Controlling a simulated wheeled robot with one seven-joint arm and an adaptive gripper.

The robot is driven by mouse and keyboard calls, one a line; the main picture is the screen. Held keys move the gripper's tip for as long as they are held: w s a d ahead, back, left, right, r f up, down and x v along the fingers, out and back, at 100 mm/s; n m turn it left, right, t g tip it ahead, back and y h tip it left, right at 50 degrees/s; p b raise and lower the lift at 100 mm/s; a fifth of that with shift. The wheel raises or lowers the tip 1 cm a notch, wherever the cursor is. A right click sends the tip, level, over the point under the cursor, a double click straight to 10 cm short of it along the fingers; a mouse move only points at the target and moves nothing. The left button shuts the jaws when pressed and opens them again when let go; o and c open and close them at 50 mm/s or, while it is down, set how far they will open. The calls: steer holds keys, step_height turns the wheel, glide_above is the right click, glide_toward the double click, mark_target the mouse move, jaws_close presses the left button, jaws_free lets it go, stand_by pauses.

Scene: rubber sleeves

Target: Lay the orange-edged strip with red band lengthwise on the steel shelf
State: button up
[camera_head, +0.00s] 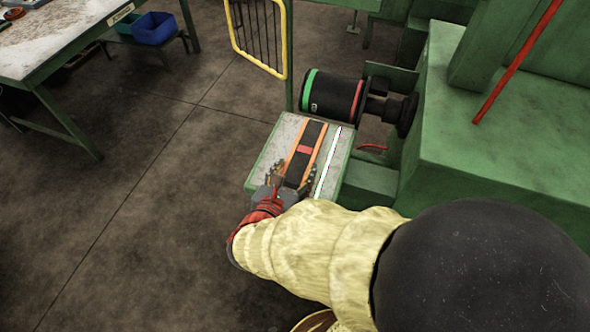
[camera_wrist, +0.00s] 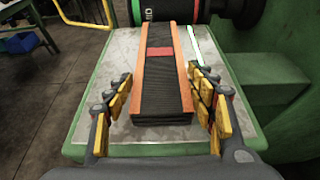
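The orange-edged strip (camera_head: 306,151) is black with a red band across it. It lies flat and lengthwise on the steel shelf (camera_head: 271,153), a grey top with a green rim. The strip also shows in the wrist view (camera_wrist: 161,86), running away from me, with its near end between my fingers. My gripper (camera_head: 289,179) is at the near end of the strip. In the wrist view my gripper (camera_wrist: 168,108) is open, with yellow-padded fingers on either side of the strip and gaps to its edges.
A white strip (camera_head: 328,163) lies on the shelf right of the orange-edged strip. A black roller (camera_head: 333,95) with green and red rings stands just beyond the shelf. The green machine (camera_head: 510,140) is at right. A workbench (camera_head: 60,40) stands far left; the floor between is clear.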

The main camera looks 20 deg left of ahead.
steer(key=o, duration=0.4)
steer(key=shift+s+d+f, duration=0.1)
steer(key=shift+f, duration=0.15)
steer(key=v, duration=1.2)
steer(key=shift+r, duration=0.1)
